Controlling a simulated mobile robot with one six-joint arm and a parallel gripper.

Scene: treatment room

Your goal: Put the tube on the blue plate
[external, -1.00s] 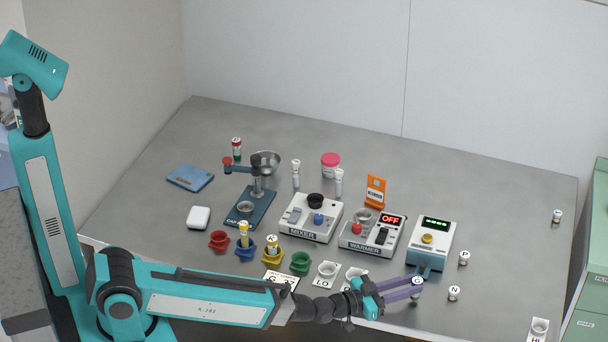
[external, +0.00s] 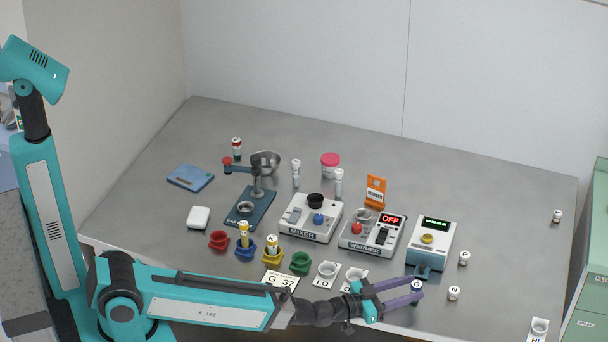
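My gripper (external: 416,287) has two purple fingers reaching right at the front edge of the table. A small tube with a pale top (external: 416,285) stands between or right beside the fingertips, partly hidden by them. I cannot tell whether the fingers press on it. The blue plate (external: 190,178) is a flat blue pad at the back left of the table, far from my gripper, with nothing seen standing on it. Other tubes stand in the blue cup (external: 245,250) and the yellow cup (external: 272,254).
The mixer (external: 310,218), the warmer (external: 373,232) and a grey-blue device (external: 431,243) stand mid-table. Red (external: 219,241) and green (external: 300,262) cups are in front. Small vials P (external: 464,258) and N (external: 454,293) stand to the right. The back right is mostly clear.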

